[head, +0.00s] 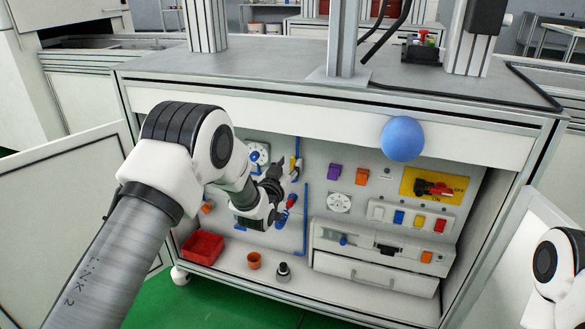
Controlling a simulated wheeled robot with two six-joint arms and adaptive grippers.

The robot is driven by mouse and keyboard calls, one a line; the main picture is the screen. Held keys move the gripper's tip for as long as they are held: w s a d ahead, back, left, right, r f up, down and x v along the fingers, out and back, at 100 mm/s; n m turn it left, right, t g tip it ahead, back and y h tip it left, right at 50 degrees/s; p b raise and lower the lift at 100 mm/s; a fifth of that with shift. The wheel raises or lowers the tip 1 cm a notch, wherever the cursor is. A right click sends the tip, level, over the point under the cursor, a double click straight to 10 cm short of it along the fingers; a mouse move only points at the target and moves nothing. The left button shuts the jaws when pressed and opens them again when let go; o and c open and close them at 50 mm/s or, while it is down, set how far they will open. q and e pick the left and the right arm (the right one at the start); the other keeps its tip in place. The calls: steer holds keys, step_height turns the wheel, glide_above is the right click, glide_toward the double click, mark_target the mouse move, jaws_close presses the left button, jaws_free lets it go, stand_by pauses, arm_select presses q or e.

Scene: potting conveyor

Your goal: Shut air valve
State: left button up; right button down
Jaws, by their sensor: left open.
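The open cabinet under the machine has a panel with blue air piping (305,215). A small red part (291,201) sits beside this piping, and a small yellow part (293,162) sits higher up. I cannot tell for sure which of them is the air valve's handle, or its position. My left gripper (288,182) is open in front of the panel, close to both parts. It hides some of the piping behind it, and contact cannot be made out. My right gripper is out of view; only part of my right arm shows at the right edge.
A yellow plate with a red rotary switch (435,188) and a row of coloured switches (410,217) are on the right. A red bin (203,247), an orange pot (254,260) and a drawer (375,275) are below. A blue ball (402,139) shows before the cabinet's upper edge.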

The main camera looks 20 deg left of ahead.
mark_target(292, 160)
arm_select(q)
steer(key=w, duration=0.3)
steer(key=shift+f+b, duration=0.25)
steer(key=shift+b, duration=0.15)
steer(key=shift+w+r, duration=0.1)
steer(key=shift+w, duration=0.35)
jaws_close()
